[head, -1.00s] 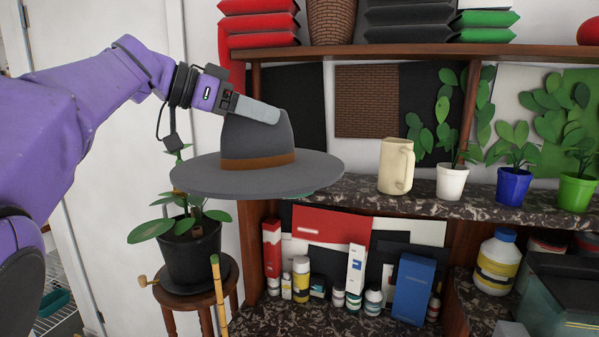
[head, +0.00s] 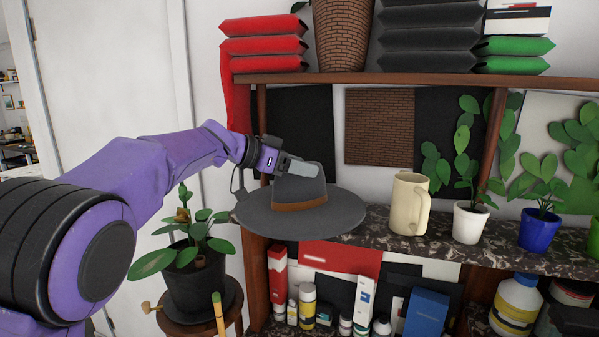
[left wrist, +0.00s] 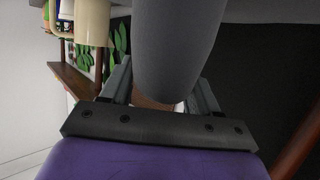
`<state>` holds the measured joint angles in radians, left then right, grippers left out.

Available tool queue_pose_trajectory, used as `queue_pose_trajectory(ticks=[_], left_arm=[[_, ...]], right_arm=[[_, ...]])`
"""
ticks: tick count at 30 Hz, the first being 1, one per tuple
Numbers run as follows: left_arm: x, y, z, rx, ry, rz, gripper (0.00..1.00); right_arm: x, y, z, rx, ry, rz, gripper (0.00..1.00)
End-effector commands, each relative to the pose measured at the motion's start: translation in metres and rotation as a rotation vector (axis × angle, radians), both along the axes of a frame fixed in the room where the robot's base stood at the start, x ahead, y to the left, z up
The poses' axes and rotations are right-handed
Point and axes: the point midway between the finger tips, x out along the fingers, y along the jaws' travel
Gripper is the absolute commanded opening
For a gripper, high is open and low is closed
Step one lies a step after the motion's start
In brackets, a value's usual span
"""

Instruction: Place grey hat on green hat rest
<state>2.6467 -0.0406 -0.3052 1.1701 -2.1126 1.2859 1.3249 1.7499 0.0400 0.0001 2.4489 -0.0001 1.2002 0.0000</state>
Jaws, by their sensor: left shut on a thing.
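The grey hat (head: 300,216) has a wide brim and a brown band. In the head view it is at the left end of the middle shelf, brim roughly level. My left gripper (head: 303,168) is shut on the top of its crown. In the left wrist view the grey crown (left wrist: 178,50) fills the space between the fingers of my left gripper (left wrist: 160,95). No green hat rest shows now; the area under the brim is hidden by the hat, so I cannot tell whether the hat touches anything below. My right gripper is not in view.
A cream mug (head: 408,205) stands on the middle shelf (head: 385,250) right of the hat. Potted plants in a white pot (head: 470,224) and a blue pot (head: 538,232) stand further right. A black-potted plant (head: 196,275) on a stool is at the left. Bottles and boxes fill the lower shelf.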

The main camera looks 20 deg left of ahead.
Motion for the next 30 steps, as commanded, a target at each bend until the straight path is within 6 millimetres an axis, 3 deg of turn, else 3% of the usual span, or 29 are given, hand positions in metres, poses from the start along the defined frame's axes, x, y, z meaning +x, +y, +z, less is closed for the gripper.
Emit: queue_pose_trajectory(ticks=[6, 14, 15, 17, 26, 30], left_arm=[[0.001, 0.0, -0.029, -0.002, -0.001, 0.0, 0.09], [0.001, 0.0, -0.032, 0.0, -0.001, 0.0, 0.09], [0.001, 0.0, -0.032, 0.001, -0.001, 0.0, 0.7], [0.001, 0.0, -0.032, 0.001, -0.001, 0.0, 0.87], [0.0, 0.001, -0.031, 0.0, -0.002, 0.001, 0.87], [-0.012, 0.015, -0.027, 0.001, -0.003, 0.002, 0.87]], right_arm=[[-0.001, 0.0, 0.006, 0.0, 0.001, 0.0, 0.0], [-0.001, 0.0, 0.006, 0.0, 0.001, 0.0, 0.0], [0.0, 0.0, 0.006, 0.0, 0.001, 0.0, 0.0], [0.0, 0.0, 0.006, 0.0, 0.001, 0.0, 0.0], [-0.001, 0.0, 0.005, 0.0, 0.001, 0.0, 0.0], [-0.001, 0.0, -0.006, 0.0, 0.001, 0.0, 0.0]])
